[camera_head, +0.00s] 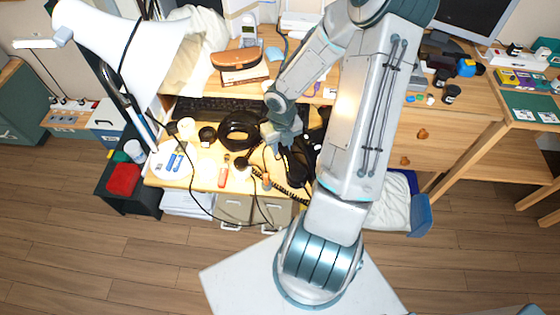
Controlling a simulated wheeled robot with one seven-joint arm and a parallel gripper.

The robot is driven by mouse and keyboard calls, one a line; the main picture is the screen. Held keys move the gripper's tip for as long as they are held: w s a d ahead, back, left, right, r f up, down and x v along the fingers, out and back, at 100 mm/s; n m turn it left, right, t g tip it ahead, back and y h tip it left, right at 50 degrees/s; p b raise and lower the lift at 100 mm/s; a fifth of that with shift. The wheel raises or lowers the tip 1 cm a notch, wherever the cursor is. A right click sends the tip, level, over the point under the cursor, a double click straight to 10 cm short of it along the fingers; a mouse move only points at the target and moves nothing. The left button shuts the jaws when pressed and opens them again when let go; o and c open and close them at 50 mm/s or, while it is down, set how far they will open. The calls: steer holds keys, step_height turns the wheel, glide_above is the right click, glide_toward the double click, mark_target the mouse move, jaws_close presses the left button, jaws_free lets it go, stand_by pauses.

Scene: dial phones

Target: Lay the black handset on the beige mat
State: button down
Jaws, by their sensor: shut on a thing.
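My gripper (284,138) points down over the desk, right of the coiled black cable. It is shut on the black handset (295,167), which is small and dark here and partly covered by my gripper and arm. A coiled black cord (287,189) runs below it towards the desk's front edge. Other black phone parts lie close by, and their outlines run together. I cannot make out the beige mat clearly against the brightly lit wood of the desk.
A coiled black cable (239,130) and a dark keyboard (214,109) lie behind and left. A red-and-white tube (223,171) and blue markers (175,161) lie near the front left. A white lamp (118,38) overhangs the left side. My arm hides the desk's right part.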

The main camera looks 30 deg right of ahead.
steer(key=shift+f+b, duration=1)
steer(key=shift+f, duration=2.15)
steer(key=shift+f, duration=0.1)
steer(key=c, duration=1.1)
jaws_free()
